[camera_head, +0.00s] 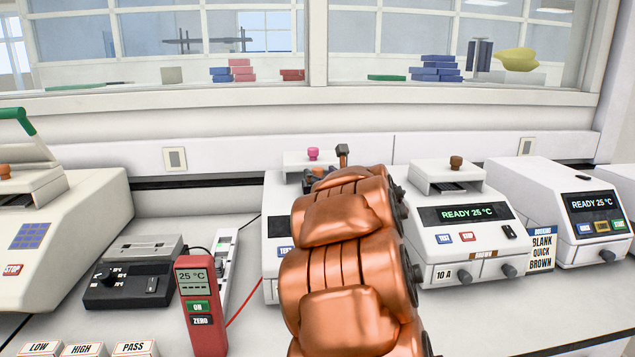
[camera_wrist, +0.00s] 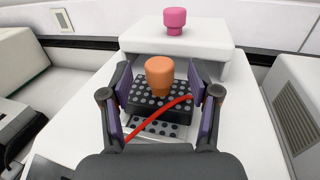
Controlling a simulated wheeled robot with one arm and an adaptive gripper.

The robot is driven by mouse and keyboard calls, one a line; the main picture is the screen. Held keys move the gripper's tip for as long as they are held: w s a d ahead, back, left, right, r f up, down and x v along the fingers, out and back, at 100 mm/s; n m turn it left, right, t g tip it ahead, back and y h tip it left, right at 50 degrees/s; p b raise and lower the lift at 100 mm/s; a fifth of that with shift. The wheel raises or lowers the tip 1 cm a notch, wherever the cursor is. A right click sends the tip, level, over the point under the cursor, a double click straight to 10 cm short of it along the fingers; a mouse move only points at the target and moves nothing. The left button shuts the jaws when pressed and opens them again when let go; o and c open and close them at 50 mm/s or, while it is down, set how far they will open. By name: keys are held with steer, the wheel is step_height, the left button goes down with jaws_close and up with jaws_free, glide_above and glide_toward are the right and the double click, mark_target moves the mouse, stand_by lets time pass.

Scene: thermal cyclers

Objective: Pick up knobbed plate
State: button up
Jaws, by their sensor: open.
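The knobbed plate (camera_wrist: 140,103) is a black block with grey dots and an orange knob (camera_wrist: 159,76) on top. In the wrist view it sits in the white thermal cycler, in front of its raised housing with a pink knob (camera_wrist: 175,21). My gripper (camera_wrist: 160,88) is open, with a purple-padded finger on each side of the orange knob and gaps showing between. A red wire (camera_wrist: 160,113) crosses in front of the plate. In the head view my copper arm hides much of this cycler (camera_head: 272,215) and most of the gripper.
Another cycler (camera_head: 463,240) reading READY 25 °C stands to the right, with a further one (camera_head: 560,222) beyond it. A red handheld meter (camera_head: 199,335) and a dark-topped box (camera_head: 125,285) stand to the left. A large white machine (camera_head: 75,225) is at far left.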

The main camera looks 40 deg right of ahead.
steer(key=shift+x, duration=1.1)
jaws_close()
